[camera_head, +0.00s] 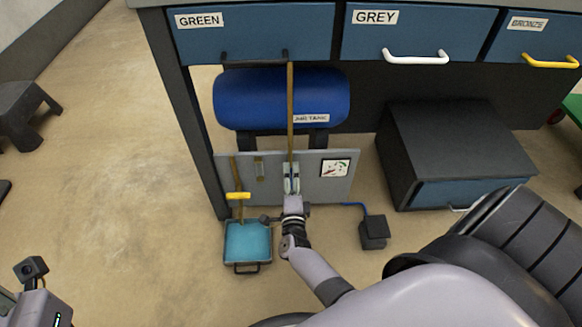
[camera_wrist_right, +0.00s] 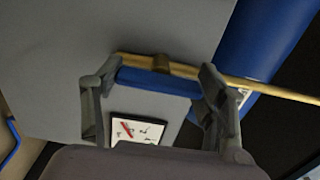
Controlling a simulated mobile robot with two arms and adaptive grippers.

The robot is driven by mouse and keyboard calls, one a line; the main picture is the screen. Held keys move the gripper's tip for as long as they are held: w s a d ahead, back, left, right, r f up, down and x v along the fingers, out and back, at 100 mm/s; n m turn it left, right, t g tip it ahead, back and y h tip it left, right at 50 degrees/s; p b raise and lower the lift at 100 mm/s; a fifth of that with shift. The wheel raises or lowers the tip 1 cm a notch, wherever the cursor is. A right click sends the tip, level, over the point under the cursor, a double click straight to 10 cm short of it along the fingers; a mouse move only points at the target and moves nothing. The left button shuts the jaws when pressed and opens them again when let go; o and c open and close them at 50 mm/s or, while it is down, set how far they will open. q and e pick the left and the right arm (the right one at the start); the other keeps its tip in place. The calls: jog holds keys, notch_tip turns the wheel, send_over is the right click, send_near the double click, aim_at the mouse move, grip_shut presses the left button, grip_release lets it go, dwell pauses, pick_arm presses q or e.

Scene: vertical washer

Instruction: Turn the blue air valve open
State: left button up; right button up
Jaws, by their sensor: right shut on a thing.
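The blue air valve handle (camera_wrist_right: 153,80) sits on a brass pipe (camera_wrist_right: 265,90) in front of the grey panel. My right gripper (camera_wrist_right: 153,92) is shut on the blue handle, with one finger at each end of it. In the head view my right gripper (camera_head: 291,178) is at the panel (camera_head: 310,172), below the blue air tank (camera_head: 280,98), and hides the blue handle. The handle lies across the wrist view, roughly along the pipe. Part of my left arm shows at the lower left edge; its fingers are out of view.
A yellow valve handle (camera_head: 239,196) is on a second pipe to the left, above a teal tray (camera_head: 248,240). A small dark box (camera_head: 374,232) and a drawer cabinet (camera_head: 455,150) stand to the right.

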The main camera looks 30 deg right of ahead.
dwell(0.5)
jog(key=o, duration=1.2)
jog(key=shift+c, duration=0.2)
jog(key=v, duration=1.2)
